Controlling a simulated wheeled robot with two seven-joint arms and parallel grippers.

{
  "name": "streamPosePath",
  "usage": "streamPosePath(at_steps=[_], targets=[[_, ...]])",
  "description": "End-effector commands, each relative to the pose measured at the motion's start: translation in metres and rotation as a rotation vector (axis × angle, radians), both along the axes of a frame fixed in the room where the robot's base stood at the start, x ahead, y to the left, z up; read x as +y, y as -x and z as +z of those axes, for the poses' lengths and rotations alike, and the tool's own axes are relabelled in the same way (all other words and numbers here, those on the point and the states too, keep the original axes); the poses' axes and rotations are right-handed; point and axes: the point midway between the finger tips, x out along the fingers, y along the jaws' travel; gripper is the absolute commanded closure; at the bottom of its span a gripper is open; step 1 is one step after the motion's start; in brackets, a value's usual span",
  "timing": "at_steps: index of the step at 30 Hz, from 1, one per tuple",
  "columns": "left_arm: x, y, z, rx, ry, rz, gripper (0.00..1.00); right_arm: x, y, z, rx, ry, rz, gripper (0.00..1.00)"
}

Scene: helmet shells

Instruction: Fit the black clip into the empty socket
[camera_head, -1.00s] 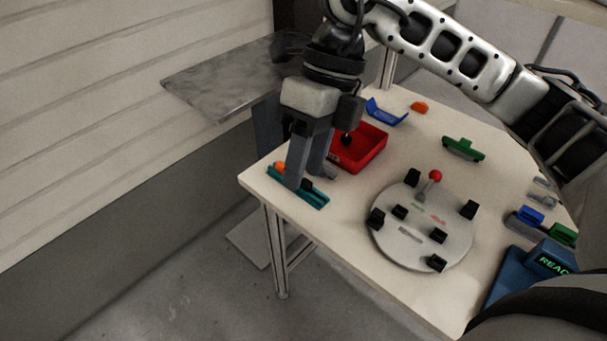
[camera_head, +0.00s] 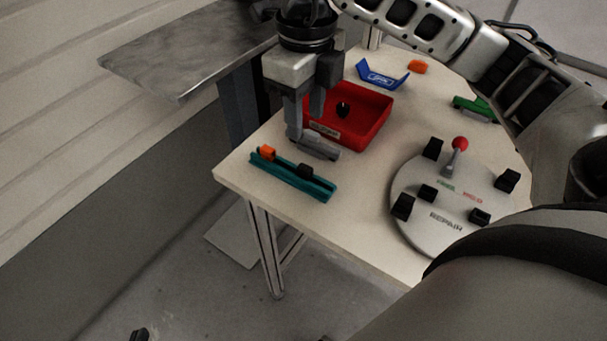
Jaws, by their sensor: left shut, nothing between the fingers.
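A teal rail (camera_head: 322,190) lies near the table's left corner. An orange clip (camera_head: 268,153) sits toward its left end, and a black clip (camera_head: 305,171) sits on it right of the middle. I cannot tell how deep the black clip sits. Another small black piece (camera_head: 343,109) is in the red bin (camera_head: 376,129). My left gripper (camera_head: 314,149) is shut and empty, just behind the rail and in front of the bin, apart from the black clip. My right gripper is not in view.
A round grey plate (camera_head: 425,226) with several black blocks and a red-knobbed lever (camera_head: 459,146) stands to the right. A blue bracket (camera_head: 382,76), an orange piece (camera_head: 418,66) and a green piece (camera_head: 474,108) lie farther back. A small dark object (camera_head: 139,335) shows at the bottom edge.

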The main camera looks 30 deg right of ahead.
Motion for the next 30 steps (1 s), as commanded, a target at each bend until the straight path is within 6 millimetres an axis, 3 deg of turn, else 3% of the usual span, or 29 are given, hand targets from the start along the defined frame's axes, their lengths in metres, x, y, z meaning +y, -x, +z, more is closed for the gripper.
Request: streamPosePath(at_steps=[1,4,14,21,30], targets=[[-0.001,0.0,-0.004,-0.002,0.006,0.001,1.0,0.001,0.001,-0.016,0.005,-0.002,0.002,0.6],[-0.001,-0.001,-0.005,-0.007,0.009,0.001,1.0,0.001,0.001,-0.035,0.005,-0.001,0.002,0.6],[-0.001,0.0,-0.002,-0.009,0.009,0.001,1.0,0.0,0.001,-0.061,0.001,-0.001,0.001,0.6],[-0.001,0.0,-0.001,-0.01,0.009,0.001,1.0,0.001,0.002,-0.097,0.003,0.0,0.001,0.6],[-0.001,0.0,-0.002,-0.01,0.009,0.001,1.0,0.001,0.001,-0.108,-0.001,0.0,0.001,0.6]])
